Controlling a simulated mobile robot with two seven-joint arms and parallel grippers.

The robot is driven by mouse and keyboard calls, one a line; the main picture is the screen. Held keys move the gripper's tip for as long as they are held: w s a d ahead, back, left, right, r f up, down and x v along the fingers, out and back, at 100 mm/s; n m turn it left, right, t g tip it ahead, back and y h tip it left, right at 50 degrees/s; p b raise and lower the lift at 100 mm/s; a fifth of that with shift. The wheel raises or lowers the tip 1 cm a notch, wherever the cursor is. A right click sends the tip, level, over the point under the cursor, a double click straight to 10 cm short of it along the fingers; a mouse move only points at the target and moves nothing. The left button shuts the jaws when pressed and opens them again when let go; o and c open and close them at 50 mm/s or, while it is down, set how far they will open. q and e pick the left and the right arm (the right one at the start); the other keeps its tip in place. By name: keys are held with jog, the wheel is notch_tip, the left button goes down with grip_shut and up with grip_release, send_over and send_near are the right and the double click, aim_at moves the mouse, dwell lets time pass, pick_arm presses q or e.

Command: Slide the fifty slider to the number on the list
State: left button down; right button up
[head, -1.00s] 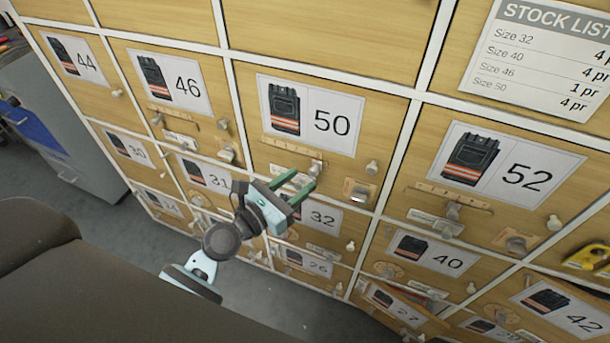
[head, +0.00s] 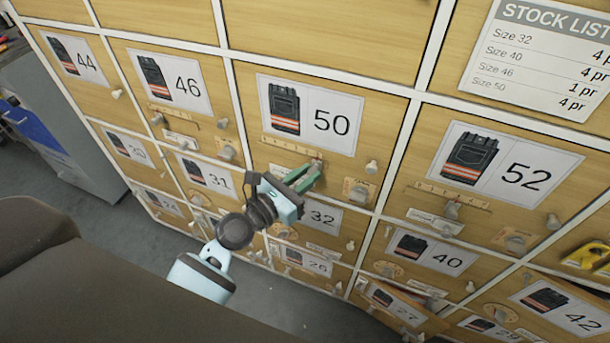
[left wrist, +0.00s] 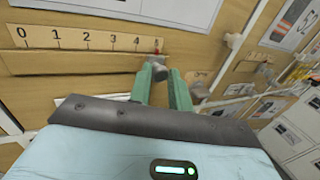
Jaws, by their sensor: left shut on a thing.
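The fifty drawer (head: 345,90) bears a trouser picture and the number 50. Below its card runs a wooden scale (head: 285,150), which reads 0 to 5 in the left wrist view (left wrist: 85,40). The slider knob (left wrist: 158,68) is at the scale's right end, its red mark under the 5. My left gripper (head: 310,174) is shut on this knob, its green fingers either side of it in the left wrist view (left wrist: 165,80). The stock list (head: 535,60) at the upper right shows size 50 with 4 pr. My right gripper is not in view.
Drawers with similar cards and sliders surround this one, such as 46 (head: 187,85) and 52 (head: 525,172). A drawer knob (head: 371,167) and a latch plate (head: 357,190) stick out just right of my gripper. A yellow tool (head: 588,257) is at the right edge.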

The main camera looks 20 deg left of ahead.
pick_arm(q)
jog(key=shift+a, duration=1.35)
jog(key=c, duration=1.3)
grip_release()
jog(key=b+v, duration=0.1)
jog(key=v, duration=0.6)
jog(key=shift+s+a, duration=0.15)
jog(key=shift+s, duration=0.2)
